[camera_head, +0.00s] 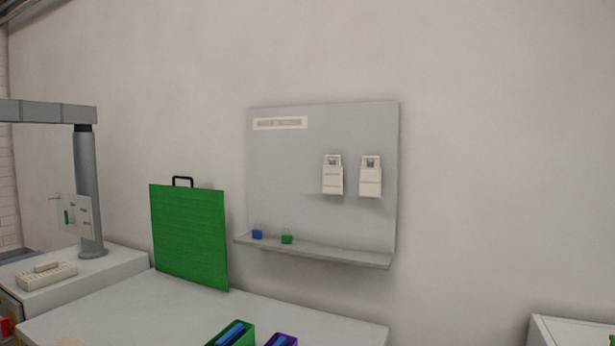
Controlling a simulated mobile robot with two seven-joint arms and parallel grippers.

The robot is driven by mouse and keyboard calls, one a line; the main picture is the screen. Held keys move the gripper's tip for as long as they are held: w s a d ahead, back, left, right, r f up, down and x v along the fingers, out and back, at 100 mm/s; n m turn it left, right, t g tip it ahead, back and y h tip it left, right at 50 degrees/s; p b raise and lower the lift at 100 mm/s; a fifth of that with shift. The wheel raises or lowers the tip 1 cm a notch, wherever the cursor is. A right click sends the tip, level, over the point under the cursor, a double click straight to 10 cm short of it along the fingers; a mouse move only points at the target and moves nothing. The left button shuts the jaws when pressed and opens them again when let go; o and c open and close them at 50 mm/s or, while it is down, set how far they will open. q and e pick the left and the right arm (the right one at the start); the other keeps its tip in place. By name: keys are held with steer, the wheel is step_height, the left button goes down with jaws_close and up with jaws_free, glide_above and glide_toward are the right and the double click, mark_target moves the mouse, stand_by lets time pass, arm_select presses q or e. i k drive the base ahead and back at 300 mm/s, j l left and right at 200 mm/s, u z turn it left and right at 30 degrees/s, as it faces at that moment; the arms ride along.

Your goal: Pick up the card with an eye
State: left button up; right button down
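Two white card-like pieces hang on a grey wall board (290,180), a left one (333,178) and a right one (370,180). Each has a small dark-grey mark near its top. The marks are too small for me to tell whether either is an eye. No other card with an eye can be made out. Neither of my grippers is in view.
A ledge (340,254) under the board holds a small blue item (257,233) and a small green item (287,238). A green panel with a black handle (190,235) stands on the white table (290,312). Green (245,341) and purple (292,341) bins sit at its front.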

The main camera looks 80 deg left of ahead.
mark_target(370, 178)
steer(key=u, duration=2.2)
steer(key=i+j, duration=0.1)
steer(key=j, duration=0.2)
steer(key=i+j, duration=0.1)
steer(key=j, duration=0.25)
